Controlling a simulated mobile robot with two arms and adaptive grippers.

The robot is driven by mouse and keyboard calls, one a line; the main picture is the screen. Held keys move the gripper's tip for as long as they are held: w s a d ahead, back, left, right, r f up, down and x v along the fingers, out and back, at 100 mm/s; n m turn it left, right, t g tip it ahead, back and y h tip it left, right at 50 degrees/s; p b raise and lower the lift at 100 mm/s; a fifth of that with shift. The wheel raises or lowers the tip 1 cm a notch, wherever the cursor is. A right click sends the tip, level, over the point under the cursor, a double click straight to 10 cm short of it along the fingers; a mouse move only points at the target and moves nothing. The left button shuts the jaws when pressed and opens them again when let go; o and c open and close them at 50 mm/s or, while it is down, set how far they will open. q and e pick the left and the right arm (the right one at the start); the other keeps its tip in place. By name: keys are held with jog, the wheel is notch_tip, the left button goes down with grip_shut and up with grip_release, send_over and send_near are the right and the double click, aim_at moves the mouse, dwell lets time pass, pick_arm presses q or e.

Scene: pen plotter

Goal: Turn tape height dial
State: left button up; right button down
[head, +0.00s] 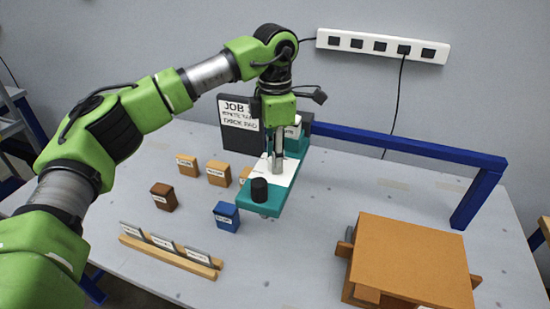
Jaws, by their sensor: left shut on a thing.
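A teal plotter machine (262,207) stands in the middle of the table with a white sheet (285,172) on top. A black round knob (259,190) sits at its near end; I cannot tell whether this is the tape height dial. My left gripper (277,168) points down over the machine, just behind and to the right of the knob. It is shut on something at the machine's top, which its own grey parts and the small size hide. My right gripper is out of view.
A dark sign board (238,112) and a blue bar (405,145) stand behind. A blue block (226,216), a brown block (163,197) and wooden label rails (170,255) lie left. A wooden box (412,255) fills the near right. A wall power strip (382,46) hangs above.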

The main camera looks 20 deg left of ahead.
pick_arm(q)
jog(key=n, duration=0.5)
jog(key=shift+n+b, duration=0.3)
jog(key=shift+b, duration=0.1)
jog(key=n, duration=0.4)
jog(key=shift+n+b, duration=0.3)
jog(key=shift+n, duration=0.1)
jog(key=o, duration=1.1)
jog(key=shift+r, duration=0.1)
notch_tip(320, 180, up, 12)
